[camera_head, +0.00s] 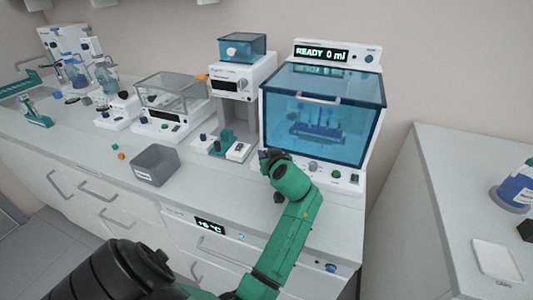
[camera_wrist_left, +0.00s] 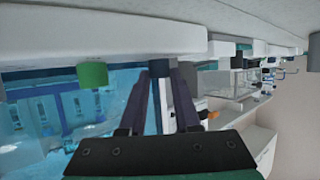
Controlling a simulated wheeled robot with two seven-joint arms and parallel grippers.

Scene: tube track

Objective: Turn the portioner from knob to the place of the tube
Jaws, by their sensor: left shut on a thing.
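The portioner (camera_head: 375,135) is a white machine with a blue see-through front and a display that reads "READY 0 ml". Inside, behind the pane, a blue rack with tubes (camera_head: 318,130) shows dimly. My left gripper (camera_head: 268,157) is at the left end of its lower front panel. In the left wrist view the left gripper's dark fingers (camera_wrist_left: 160,75) are shut on a dark knob (camera_wrist_left: 160,67). In the head view the gripper hides this knob. A green knob (camera_wrist_left: 92,74) is beside it in the wrist view. My right gripper is not in view.
Left of the portioner stands a white device with a blue top (camera_head: 242,47). A grey open bin (camera_head: 155,165) and a balance with a clear cover (camera_head: 170,90) are farther left. A separate counter with a blue-labelled bottle (camera_head: 517,190) is at right.

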